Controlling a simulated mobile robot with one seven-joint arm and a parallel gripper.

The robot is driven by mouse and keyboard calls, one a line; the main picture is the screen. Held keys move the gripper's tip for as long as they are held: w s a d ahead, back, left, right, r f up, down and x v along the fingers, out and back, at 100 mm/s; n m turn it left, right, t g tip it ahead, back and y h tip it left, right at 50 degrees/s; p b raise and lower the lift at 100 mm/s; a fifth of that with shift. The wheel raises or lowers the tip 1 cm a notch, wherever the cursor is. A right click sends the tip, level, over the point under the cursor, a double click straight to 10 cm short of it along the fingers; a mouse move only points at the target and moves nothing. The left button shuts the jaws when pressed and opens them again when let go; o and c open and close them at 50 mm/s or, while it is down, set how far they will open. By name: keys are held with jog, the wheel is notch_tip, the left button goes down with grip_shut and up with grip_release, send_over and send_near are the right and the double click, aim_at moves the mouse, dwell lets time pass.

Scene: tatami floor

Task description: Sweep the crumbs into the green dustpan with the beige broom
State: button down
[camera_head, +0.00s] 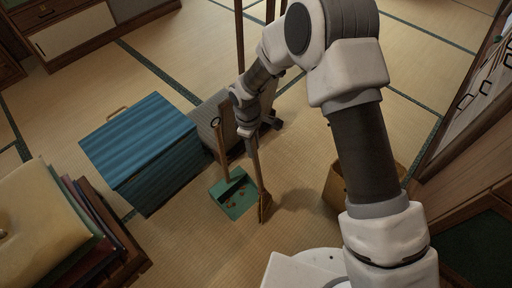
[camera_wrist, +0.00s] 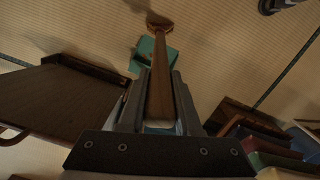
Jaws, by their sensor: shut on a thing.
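My gripper (camera_head: 247,131) is shut on the handle of the beige broom (camera_head: 257,170), which hangs down with its bristle head at the floor. In the wrist view the broom handle (camera_wrist: 161,85) runs between both fingers to the tan head. The green dustpan (camera_head: 236,204) lies on the tatami just left of the broom head, its wooden handle standing up; it also shows partly behind the broom in the wrist view (camera_wrist: 146,50). Small brown specks, apparently crumbs, show on the dustpan. I cannot make out any on the floor; the broom hides some of it.
A blue chest (camera_head: 145,150) stands left of the dustpan, with a grey box (camera_head: 208,115) behind. Stacked books or cases (camera_head: 65,220) fill the lower left. An open cardboard box (camera_head: 335,185) sits right of the broom, partly behind my arm. Tatami in front is clear.

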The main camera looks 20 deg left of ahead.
jog(key=shift+a, duration=0.1)
jog(key=shift+w+a, duration=0.1)
jog(key=shift+a, duration=1.15)
jog(key=shift+w+a, duration=0.1)
jog(key=shift+a, duration=1.1)
jog(key=shift+a, duration=1.3)
jog(key=shift+w+a+f, duration=0.1)
jog(key=shift+w+a, duration=0.05)
jog(key=shift+a, duration=1.1)
